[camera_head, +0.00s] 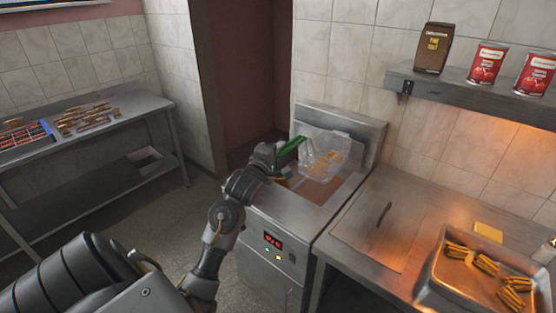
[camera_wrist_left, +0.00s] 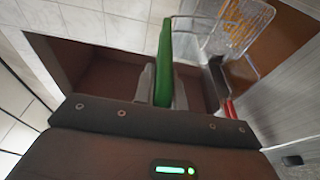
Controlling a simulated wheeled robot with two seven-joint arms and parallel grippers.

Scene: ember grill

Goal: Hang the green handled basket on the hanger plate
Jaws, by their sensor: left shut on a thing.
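The green handled basket (camera_head: 331,155) is a wire basket with some golden food in it. It is above the fryer (camera_head: 318,192), and its green handle (camera_head: 290,146) points left toward my arm. My left gripper (camera_head: 272,158) is shut on the green handle. In the left wrist view the handle (camera_wrist_left: 165,62) stands between the two fingers, and the basket (camera_wrist_left: 228,30) is at the top right. The hanger plate is probably the upright metal back panel (camera_head: 345,125) of the fryer, behind the basket. Whether the basket touches it I cannot tell. My right gripper is not in view.
A steel counter (camera_head: 375,222) is right of the fryer, with a tray (camera_head: 440,268) of fried food. A wall shelf (camera_head: 470,92) holds a brown bag (camera_head: 434,48) and red cans (camera_head: 487,63). A steel table (camera_head: 85,135) stands at the left. Floor is clear between.

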